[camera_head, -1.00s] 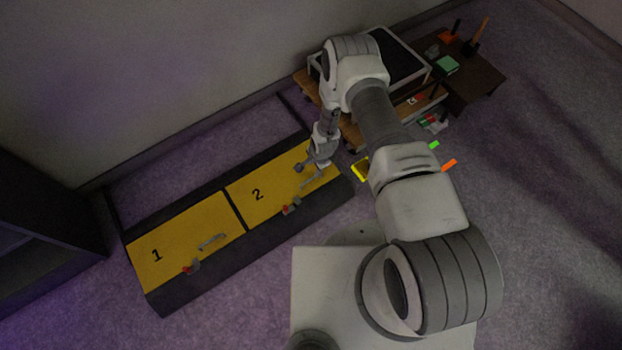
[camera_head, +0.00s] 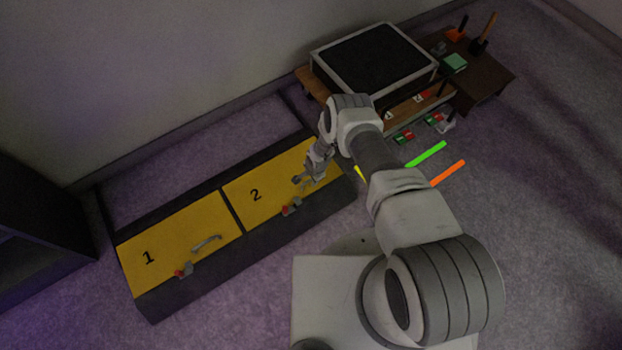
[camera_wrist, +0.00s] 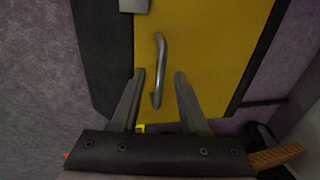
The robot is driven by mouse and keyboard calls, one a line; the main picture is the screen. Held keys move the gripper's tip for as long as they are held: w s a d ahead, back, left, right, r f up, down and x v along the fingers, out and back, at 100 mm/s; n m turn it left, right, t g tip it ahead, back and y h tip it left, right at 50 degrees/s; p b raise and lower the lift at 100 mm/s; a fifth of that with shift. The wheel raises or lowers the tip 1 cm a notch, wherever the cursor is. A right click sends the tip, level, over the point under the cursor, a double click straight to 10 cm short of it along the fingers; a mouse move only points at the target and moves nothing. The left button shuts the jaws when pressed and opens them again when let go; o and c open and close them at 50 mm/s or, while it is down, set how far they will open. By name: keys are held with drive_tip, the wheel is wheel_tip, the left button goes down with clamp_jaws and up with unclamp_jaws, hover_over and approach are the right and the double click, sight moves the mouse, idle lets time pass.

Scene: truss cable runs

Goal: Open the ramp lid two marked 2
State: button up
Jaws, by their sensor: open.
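The yellow lid marked 2 (camera_head: 262,195) lies shut in the right half of the dark ramp frame. It also shows in the wrist view (camera_wrist: 210,60). Its grey bar handle (camera_wrist: 160,65) runs between and beyond my fingertips in the wrist view. My gripper (camera_wrist: 159,75) is open, with one finger on each side of the handle's near end; I cannot tell whether they touch it. In the head view my gripper (camera_head: 304,182) is over the right part of lid 2 and hides most of the handle. A red-and-grey latch (camera_head: 291,206) sits at the lid's front edge.
The yellow lid marked 1 (camera_head: 180,245) lies shut on the left, with its own handle (camera_head: 206,243) and latch (camera_head: 184,270). A black-topped case (camera_head: 375,58) and a dark table (camera_head: 475,80) stand at the back right. Green (camera_head: 427,154) and orange (camera_head: 448,173) strips lie on the floor.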

clamp_jaws()
idle(1.4)
